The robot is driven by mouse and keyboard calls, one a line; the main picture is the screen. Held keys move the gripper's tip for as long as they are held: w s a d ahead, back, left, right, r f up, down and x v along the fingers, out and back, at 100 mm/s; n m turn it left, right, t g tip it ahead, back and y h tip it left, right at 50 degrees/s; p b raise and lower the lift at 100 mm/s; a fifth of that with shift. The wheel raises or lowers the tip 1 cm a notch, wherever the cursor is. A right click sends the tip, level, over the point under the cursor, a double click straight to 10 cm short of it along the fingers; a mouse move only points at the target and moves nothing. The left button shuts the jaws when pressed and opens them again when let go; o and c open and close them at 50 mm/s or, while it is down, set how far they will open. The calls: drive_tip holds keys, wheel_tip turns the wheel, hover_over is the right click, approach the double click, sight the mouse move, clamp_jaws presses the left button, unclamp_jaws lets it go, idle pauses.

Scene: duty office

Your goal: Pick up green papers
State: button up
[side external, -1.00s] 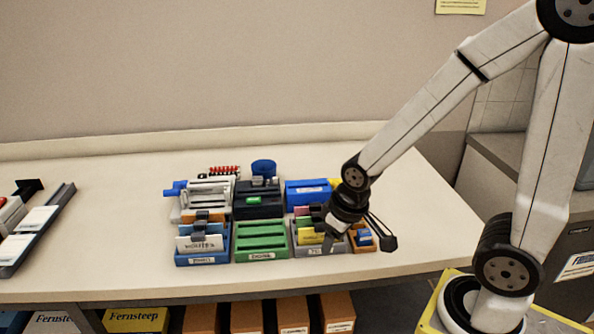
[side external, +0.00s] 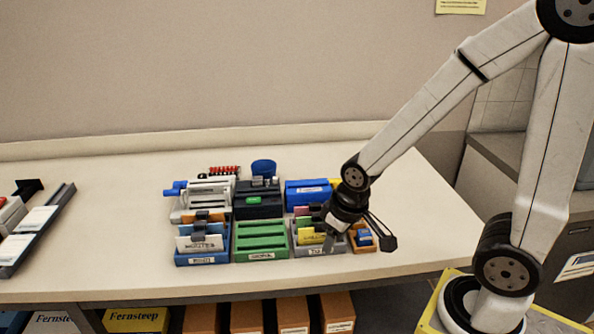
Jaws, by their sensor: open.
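My gripper (side external: 359,241) is open, at the right front of the row of bins. One finger reaches down at the grey bin (side external: 318,252), the other hangs to the right of a small orange box. The grey bin holds coloured papers: a pink one at the back, a yellow one (side external: 311,236) in front, and a small green edge (side external: 304,221) between them. I cannot tell whether this edge is a green paper. My gripper hides the bin's right part. The green slotted tray (side external: 261,243) to its left looks empty.
A blue bin (side external: 203,258) with white and orange cards stands left of the green tray. The small orange box (side external: 362,238) is at the right. The table's back is clear.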

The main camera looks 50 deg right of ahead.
drive_tip(key=shift+w, duration=0.1)
wheel_tip(320, 180, up, 3)
drive_tip(key=m+g+y, duration=0.1)
drive_tip(key=m+g, duration=0.1)
drive_tip(key=m, duration=2.5)
hover_over(318, 214)
drive_tip(key=shift+s+d+f, duration=0.2)
drive_tip(key=shift+s, duration=0.05)
drive_tip(key=shift+w+a+f, duration=0.1)
drive_tip(key=shift+a+f, duration=0.05)
drive_tip(key=shift+f, duration=1.15)
drive_tip(key=shift+f, duration=0.1)
drive_tip(key=shift+w+a+f, duration=0.15)
drive_tip(key=shift+f, duration=2.3)
clamp_jaws()
